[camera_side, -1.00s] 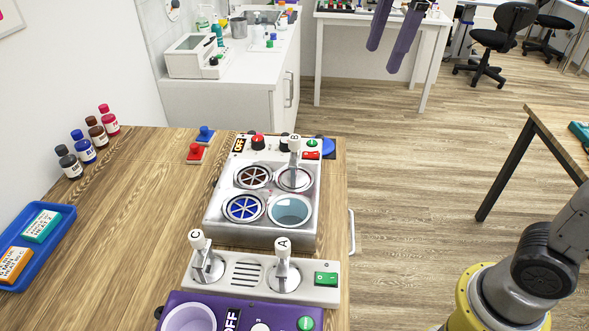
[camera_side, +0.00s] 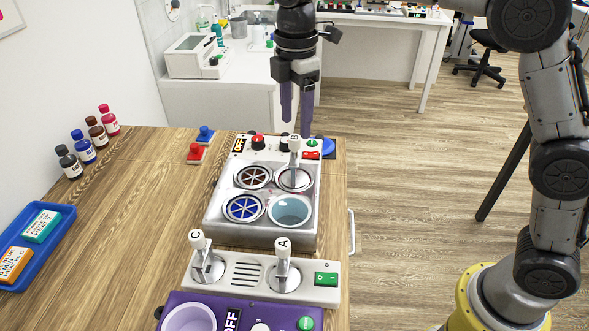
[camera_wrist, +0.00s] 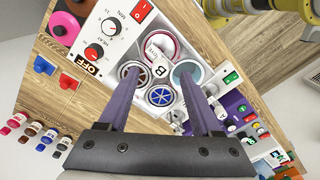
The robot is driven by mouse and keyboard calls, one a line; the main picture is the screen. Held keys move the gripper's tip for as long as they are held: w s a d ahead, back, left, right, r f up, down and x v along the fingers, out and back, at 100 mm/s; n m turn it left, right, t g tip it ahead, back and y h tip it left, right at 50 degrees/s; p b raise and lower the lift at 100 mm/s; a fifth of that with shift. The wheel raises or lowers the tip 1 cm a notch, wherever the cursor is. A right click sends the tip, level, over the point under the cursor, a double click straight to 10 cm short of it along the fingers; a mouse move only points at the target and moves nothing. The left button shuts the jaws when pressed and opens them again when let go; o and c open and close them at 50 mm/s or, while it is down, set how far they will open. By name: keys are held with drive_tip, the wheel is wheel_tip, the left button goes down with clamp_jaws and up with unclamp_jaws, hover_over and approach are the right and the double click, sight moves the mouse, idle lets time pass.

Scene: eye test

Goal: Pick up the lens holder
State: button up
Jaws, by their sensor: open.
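I cannot tell for sure which thing is the lens holder; nothing in view is marked so. A red piece (camera_side: 196,153) and a blue piece (camera_side: 205,134), each with a small knob, stand on the wooden table left of the white machine. In the wrist view the red piece (camera_wrist: 68,82) and the blue piece (camera_wrist: 44,66) show at the left. My gripper (camera_side: 296,124) is open and empty, its two purple fingers pointing down over the rear of the white machine. In the wrist view the fingers (camera_wrist: 158,74) stand apart, with the machine beyond them.
The white machine (camera_side: 213,218) has four round wells and lever B (camera_side: 295,146). A panel with levers A and C (camera_side: 247,288) and a purple unit (camera_side: 175,300) stand in front. Several bottles (camera_side: 83,148) and a blue tray (camera_side: 62,225) are left. Wood between them is clear.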

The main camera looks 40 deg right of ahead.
sight(295, 137)
drive_tip(key=shift+a+f, duration=0.15)
drive_tip(key=shift+f, duration=3.15)
clamp_jaws()
